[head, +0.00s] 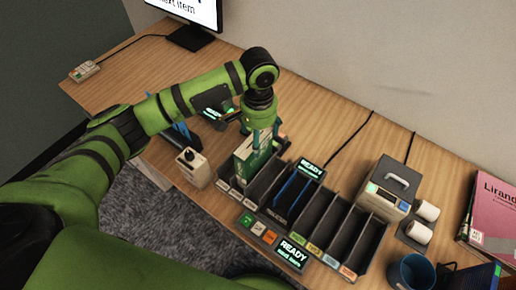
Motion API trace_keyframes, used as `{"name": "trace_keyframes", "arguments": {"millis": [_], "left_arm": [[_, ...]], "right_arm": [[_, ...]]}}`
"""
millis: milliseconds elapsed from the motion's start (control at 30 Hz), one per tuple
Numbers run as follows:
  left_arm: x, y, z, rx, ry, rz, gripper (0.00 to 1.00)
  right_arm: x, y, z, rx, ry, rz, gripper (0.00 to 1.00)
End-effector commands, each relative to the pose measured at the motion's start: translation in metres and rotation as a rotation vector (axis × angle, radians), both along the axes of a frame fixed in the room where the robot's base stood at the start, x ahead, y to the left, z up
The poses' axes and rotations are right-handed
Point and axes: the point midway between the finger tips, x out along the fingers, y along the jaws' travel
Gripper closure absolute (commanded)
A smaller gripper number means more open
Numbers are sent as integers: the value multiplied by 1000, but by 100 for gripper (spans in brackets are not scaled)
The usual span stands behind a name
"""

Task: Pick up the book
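My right gripper is not in view.
A thin blue item stands in a sorter slot (290,187); slots to its right look empty. A grey-topped device (388,188), white rolls (422,220) and a blue cup (411,272) stand at right. A white box (194,168) stands left of the sorter. A monitor (192,18) is at the back.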

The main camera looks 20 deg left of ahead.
Motion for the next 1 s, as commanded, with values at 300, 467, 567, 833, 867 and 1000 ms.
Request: {"name": "trace_keyframes", "arguments": {"millis": [300,467,567,833,867,1000], "left_arm": [[-1,4,-37,3,5,0,18],[0,4,-59,1,1,0,18],[0,4,-64,2,0,-2,18],[0,4,-64,1,0,-2,50],[0,4,-64,1,0,-2,62],[0,4,-64,1,1,-2,100]], "right_arm": [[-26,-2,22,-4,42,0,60],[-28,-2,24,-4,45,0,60],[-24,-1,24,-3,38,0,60],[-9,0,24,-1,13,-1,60],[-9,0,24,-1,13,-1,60],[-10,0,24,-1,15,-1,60]]}}
